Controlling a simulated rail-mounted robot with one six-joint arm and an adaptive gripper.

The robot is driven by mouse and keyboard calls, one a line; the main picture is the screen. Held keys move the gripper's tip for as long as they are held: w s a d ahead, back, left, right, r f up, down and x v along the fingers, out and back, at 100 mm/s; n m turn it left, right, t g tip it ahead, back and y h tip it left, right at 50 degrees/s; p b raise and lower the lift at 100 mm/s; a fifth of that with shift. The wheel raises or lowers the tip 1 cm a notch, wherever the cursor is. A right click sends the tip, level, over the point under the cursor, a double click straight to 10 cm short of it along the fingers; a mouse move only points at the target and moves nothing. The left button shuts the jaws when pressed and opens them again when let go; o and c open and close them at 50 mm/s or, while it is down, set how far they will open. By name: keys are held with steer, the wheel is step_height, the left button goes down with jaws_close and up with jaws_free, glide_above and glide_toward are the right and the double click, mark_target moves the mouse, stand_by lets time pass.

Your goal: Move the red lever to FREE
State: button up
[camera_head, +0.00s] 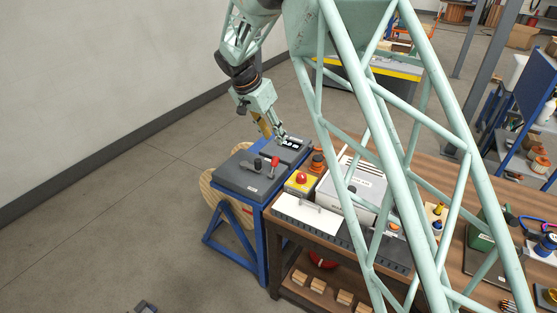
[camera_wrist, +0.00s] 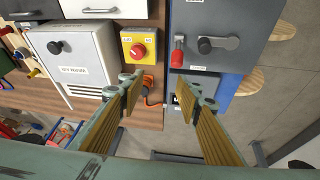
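The red lever (camera_head: 275,163) stands on the dark grey box (camera_head: 240,178) on a blue stand. In the wrist view the red lever (camera_wrist: 178,55) is beyond my fingertips, a little right of the middle. Its label is too small to read. The lever is apart from both fingers.
A black handle (camera_wrist: 215,44) sits beside the lever on the same box.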

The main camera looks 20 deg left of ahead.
mark_target(274, 159)
steer(key=a+f, duration=0.3)
steer(key=shift+w+a+f, duration=0.15)
steer(key=shift+a+f, duration=0.25)
steer(key=shift+f, duration=0.15)
steer(key=shift+x, duration=6.8)
steer(key=shift+c, duration=0.7)
jaws_close()
